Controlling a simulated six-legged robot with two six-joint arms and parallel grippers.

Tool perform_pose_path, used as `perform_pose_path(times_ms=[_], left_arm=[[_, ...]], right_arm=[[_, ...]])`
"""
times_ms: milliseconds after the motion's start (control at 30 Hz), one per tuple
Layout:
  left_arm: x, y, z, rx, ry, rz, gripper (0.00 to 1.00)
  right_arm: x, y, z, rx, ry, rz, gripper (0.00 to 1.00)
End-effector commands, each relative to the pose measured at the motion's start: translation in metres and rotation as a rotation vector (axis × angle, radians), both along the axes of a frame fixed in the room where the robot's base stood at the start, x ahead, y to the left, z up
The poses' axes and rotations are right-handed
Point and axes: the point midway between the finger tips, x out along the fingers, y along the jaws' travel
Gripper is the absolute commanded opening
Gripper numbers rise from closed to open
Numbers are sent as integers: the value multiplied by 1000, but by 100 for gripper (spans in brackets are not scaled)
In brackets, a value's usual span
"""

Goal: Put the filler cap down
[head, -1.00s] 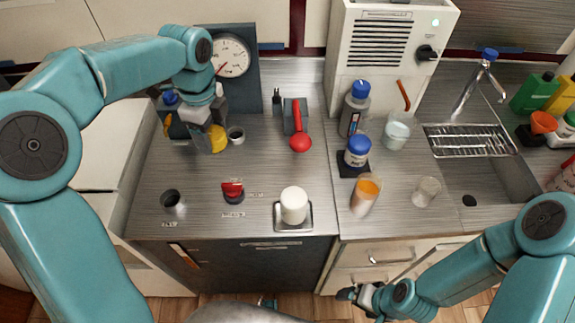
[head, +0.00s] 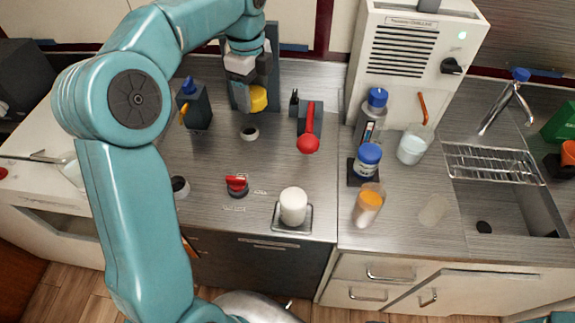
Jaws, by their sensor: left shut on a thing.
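The yellow filler cap (head: 259,99) is held in my left gripper (head: 252,92), whose dark fingers are shut on it. The cap is in front of the dark gauge panel, above and slightly right of a small round opening with a pale rim (head: 250,132) in the picture. The cap looks raised off the counter, but its exact height is hard to tell. My left arm covers the gauge and part of the counter's left side. My right gripper is out of view; only a bit of my right arm shows at the bottom right corner.
A dark bottle with a blue top (head: 195,104) stands left of the opening. A red-handled lever (head: 309,128) is to the right. A red knob (head: 237,186) and white cylinder (head: 293,206) are nearer the front. Bare steel counter (head: 212,150) lies left of the opening.

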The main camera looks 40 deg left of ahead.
Motion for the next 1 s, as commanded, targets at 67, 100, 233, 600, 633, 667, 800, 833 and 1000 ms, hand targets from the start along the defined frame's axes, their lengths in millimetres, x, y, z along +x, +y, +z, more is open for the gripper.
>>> perform_pose_path(times_ms=[67,100,233,600,633,667,800,833,1000], left_arm=[[-5,8,-5,0,2,18,36],[-6,10,-9,-1,4,22,36],[-8,12,-39,-2,7,27,36],[-6,9,-140,-2,5,23,36],[-6,8,-145,-2,5,23,36],[-6,8,-150,-2,5,22,36],[-4,7,-162,0,2,22,36],[-4,7,-165,-1,3,22,36],[-5,7,-193,-2,5,21,36]], right_arm=[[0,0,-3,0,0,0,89],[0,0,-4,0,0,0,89],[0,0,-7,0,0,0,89],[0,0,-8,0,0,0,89],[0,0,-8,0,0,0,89],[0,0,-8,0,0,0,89],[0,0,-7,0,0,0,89],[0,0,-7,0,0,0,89],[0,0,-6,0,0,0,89]])
